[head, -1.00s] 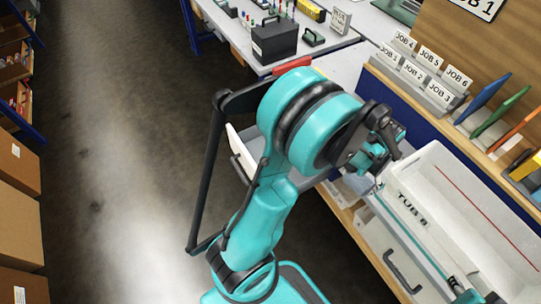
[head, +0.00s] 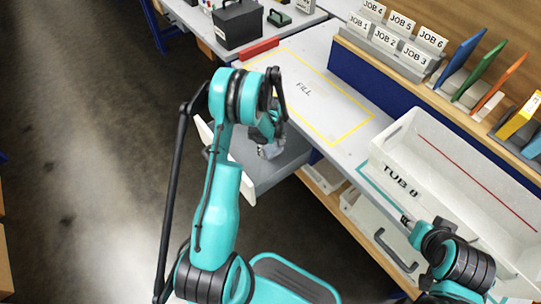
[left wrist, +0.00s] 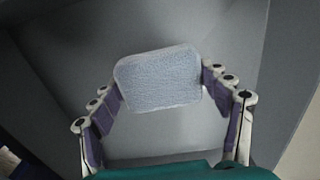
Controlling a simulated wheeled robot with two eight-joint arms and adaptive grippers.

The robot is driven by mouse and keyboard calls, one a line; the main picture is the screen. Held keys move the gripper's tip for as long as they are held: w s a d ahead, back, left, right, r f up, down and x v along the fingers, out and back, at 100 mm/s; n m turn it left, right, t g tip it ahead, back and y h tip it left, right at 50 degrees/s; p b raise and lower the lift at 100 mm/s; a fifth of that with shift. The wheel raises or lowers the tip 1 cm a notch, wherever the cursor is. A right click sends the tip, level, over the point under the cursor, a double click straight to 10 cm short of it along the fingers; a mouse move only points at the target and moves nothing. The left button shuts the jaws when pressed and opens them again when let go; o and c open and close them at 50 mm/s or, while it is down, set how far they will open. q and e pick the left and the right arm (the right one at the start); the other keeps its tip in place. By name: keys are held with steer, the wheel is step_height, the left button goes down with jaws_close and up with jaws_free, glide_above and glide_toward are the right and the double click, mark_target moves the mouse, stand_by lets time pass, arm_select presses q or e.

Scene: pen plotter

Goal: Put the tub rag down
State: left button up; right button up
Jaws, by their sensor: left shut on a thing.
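The tub rag (left wrist: 158,80) is a pale blue-grey textured pad with rounded corners. In the left wrist view it sits between the two fingers of my left gripper (left wrist: 162,92), which is shut on it. In the head view my left gripper (head: 268,147) is over a grey open bin (head: 277,169) at the bench's left end, and the rag is barely visible there. The wrist view shows smooth grey surfaces behind the rag; I cannot tell whether it touches them. My right gripper (head: 408,222) is beside the white tub (head: 402,190) labelled TUB; its finger state is unclear.
A bench area outlined in yellow and marked FILL (head: 318,95) is empty. Job cards (head: 395,35) and coloured boards (head: 478,72) stand along the back shelf. A black box (head: 238,24) and a red block (head: 256,50) are at the far end. Open floor lies left.

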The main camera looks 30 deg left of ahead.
arm_select(q)
step_height(320, 180, down, 5)
steer(key=shift+f+b, duration=0.1)
steer(key=shift+b, duration=0.8)
steer(key=shift+r, duration=0.2)
steer(key=o, duration=1.2)
steer(key=shift+f, duration=0.15)
